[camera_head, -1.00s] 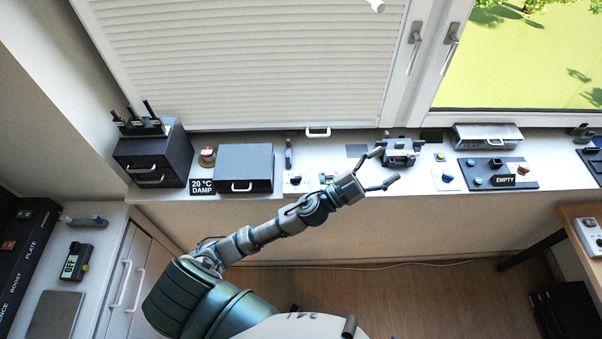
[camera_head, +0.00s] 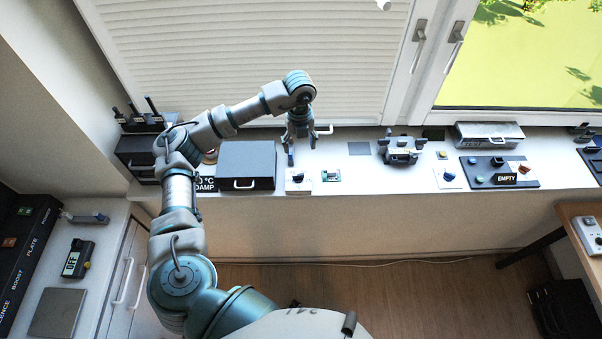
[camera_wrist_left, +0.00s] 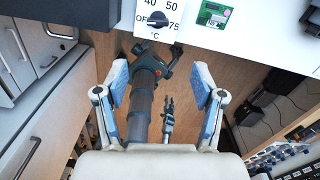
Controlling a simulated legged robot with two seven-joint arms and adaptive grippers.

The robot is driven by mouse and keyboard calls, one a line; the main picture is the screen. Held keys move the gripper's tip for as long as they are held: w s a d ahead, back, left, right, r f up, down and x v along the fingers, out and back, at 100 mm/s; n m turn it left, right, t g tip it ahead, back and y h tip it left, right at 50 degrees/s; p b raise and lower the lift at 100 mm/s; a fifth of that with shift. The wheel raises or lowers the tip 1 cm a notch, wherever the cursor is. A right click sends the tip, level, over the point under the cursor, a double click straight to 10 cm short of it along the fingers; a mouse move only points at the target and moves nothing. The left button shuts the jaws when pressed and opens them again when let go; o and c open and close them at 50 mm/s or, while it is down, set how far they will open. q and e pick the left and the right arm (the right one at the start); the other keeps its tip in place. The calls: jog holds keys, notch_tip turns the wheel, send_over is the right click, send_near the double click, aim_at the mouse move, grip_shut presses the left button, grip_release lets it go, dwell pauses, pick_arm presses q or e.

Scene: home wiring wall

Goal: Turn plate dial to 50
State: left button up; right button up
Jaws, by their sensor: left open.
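The plate dial (camera_wrist_left: 154,20) is a dark knob on a white panel marked OFF, 40, 50, 75 and °C. It lies near the top edge of the left wrist view, its bar roughly level; which end points cannot be told. In the head view the dial (camera_head: 297,177) is small, at the sill's front edge. My left gripper (camera_head: 300,147) points down over the sill, just behind the dial. In the left wrist view my left gripper (camera_wrist_left: 160,78) is open and empty, apart from the dial. A gripper-like part (camera_wrist_left: 168,108), perhaps my right gripper, shows below; its jaws are unclear.
A dark box (camera_head: 247,160) stands left of the dial, and a small green board (camera_head: 331,175) lies to its right. A black two-post device (camera_head: 400,150) stands further right. A handheld meter (camera_head: 76,258) lies on the left counter. The window blind is behind.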

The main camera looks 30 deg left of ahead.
pick_arm(q)
jog(key=p, duration=0.2)
send_over(299, 174)
jog(key=a, duration=0.2)
notch_tip(299, 174, down, 9)
jog(key=d+f, duration=0.1)
jog(key=f, duration=0.3)
jog(key=d+f+p, duration=0.1)
jog(key=f, duration=0.1)
jog(key=shift+s+d+f, duration=0.1)
jog(key=shift+d+f, duration=0.05)
jog(key=shift+d, duration=0.2)
jog(key=shift+f, duration=0.3)
jog(key=shift+a+f, duration=0.1)
jog(key=shift+a, duration=0.6)
jog(key=shift+c, duration=0.9)
jog(key=shift+a+f, duration=0.1)
jog(key=c, duration=0.8)
jog(key=shift+c, duration=0.8)
jog(key=shift+d, duration=0.45)
pick_arm(e)
notch_tip(299, 174, up, 3)
jog(key=shift+w+a+r, duration=0.1)
jog(key=shift+w, duration=0.05)
